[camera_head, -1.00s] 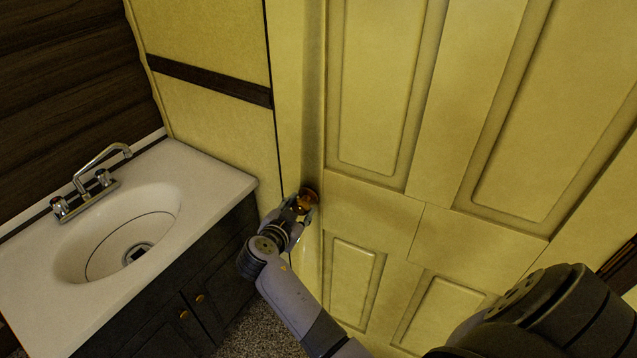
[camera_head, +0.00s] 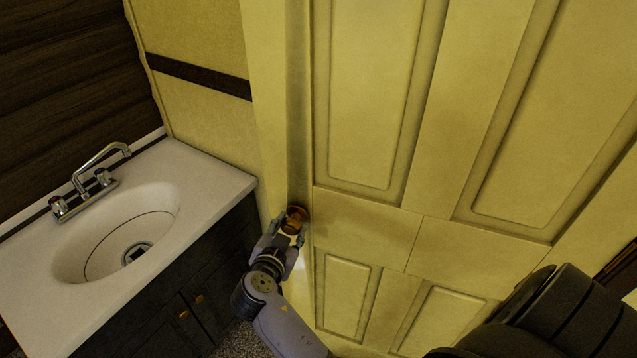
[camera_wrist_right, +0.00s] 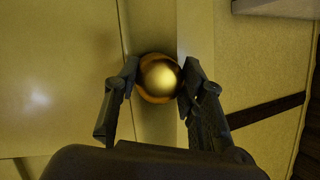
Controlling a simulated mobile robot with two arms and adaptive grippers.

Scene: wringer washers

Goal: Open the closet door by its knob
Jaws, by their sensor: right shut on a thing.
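The closet door (camera_head: 380,225) is a yellow panelled door filling the right of the head view. Its round brass knob (camera_head: 294,216) sits near the door's left edge. My right gripper (camera_head: 285,229) is at the knob; in the right wrist view its two fingers (camera_wrist_right: 155,85) are shut on the knob (camera_wrist_right: 159,77), one on each side. The knob's front face is visible between the fingertips. My left gripper does not show in the head view.
A white sink counter (camera_head: 215,182) with a chrome faucet (camera_head: 90,180) stands left of the door, over a dark cabinet (camera_head: 190,285) with small brass knobs. A yellow wall with a dark strip (camera_head: 200,79) is behind it.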

